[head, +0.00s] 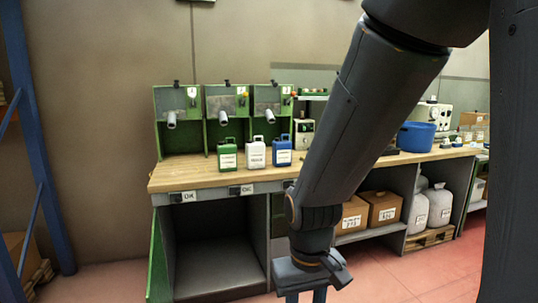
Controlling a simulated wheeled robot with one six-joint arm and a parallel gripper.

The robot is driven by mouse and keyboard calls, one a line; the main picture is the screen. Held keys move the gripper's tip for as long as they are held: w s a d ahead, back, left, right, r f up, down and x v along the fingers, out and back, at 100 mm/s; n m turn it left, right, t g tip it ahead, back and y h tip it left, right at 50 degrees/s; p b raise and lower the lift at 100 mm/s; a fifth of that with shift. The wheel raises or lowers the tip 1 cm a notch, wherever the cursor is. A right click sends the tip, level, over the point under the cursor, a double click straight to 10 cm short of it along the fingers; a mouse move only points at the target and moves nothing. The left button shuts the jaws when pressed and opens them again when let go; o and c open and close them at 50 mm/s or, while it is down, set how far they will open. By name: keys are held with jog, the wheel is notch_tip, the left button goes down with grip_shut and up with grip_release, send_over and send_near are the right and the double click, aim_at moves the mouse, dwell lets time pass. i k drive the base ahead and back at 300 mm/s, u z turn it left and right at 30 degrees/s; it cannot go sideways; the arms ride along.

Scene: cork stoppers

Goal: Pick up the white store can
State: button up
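The white store can (255,155) stands upright on the wooden worktop of the bench, with a pale label on its front. It is the middle one of three similar cans in a row. A green can (227,159) stands to its left and a blue can (282,155) to its right, each with a small gap. My gripper (318,295) hangs low at the bottom edge of the head view, in front of the bench and well below the worktop. It is apart from the cans. Its fingertips are not clearly seen, so its opening cannot be told.
The wooden worktop (200,176) has bare room in front of the cans. Green booths (182,138) with grey spouts stand behind them. A blue tub (416,137) is further right. Boxes (383,206) and sacks (438,204) are on the lower shelves. A blue post (35,130) stands at left.

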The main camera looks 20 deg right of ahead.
aim_at(254, 150)
jog(key=z, duration=0.65)
jog(key=i, duration=0.7)
jog(key=z, duration=0.8)
jog(key=i, duration=0.8)
jog(key=u, duration=0.7)
jog(key=i, duration=0.9)
jog(key=u, duration=0.85)
